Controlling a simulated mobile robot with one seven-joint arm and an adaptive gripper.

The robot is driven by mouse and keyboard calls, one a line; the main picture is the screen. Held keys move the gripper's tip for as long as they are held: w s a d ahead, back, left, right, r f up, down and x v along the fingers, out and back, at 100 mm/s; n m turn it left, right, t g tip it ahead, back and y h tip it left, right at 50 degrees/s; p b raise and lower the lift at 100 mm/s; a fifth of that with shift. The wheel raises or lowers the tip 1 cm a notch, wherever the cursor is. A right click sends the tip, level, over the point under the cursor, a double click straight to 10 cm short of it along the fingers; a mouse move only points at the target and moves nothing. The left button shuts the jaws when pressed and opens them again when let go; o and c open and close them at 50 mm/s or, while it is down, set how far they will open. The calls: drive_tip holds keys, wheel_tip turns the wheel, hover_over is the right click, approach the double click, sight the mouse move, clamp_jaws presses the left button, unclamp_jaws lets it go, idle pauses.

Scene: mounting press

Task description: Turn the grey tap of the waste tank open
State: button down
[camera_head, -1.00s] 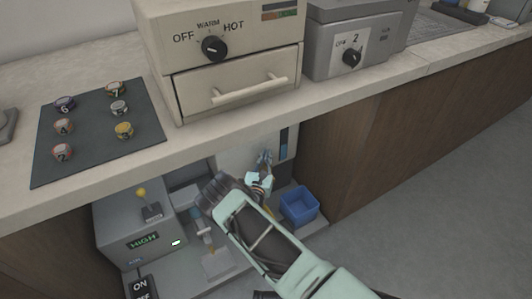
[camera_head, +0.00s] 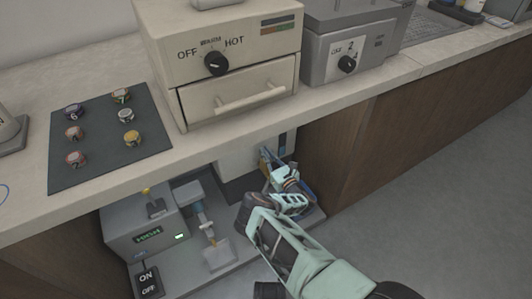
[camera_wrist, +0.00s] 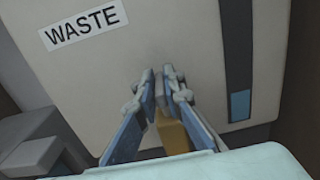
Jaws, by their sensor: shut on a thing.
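The pale waste tank (camera_head: 232,158) stands under the counter. In the wrist view its front (camera_wrist: 200,40) fills the background, with a WASTE label (camera_wrist: 84,24) at upper left and a dark strip with a blue lower part at right. My gripper (camera_wrist: 160,78) points at the tank front. Its fingers are close together at the tips, shut on the grey tap, which they almost wholly hide. An ochre piece (camera_wrist: 172,134) shows between the fingers, below the tips. In the head view my gripper (camera_head: 268,163) is at the tank's lower right; the tap cannot be made out there.
Left of the tank is a grey machine (camera_head: 142,232) with a HIGH display and an ON/OFF switch box (camera_head: 147,282). A wooden cabinet side (camera_head: 325,160) bounds the space at right. The counter edge (camera_head: 190,150) overhangs the tank.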

drive_tip(key=shift+y, duration=0.3)
drive_tip(key=c, duration=2)
unclamp_jaws()
drive_tip(key=shift+c, duration=0.2)
drive_tip(key=v, duration=1.2)
drive_tip(key=shift+r, duration=0.1)
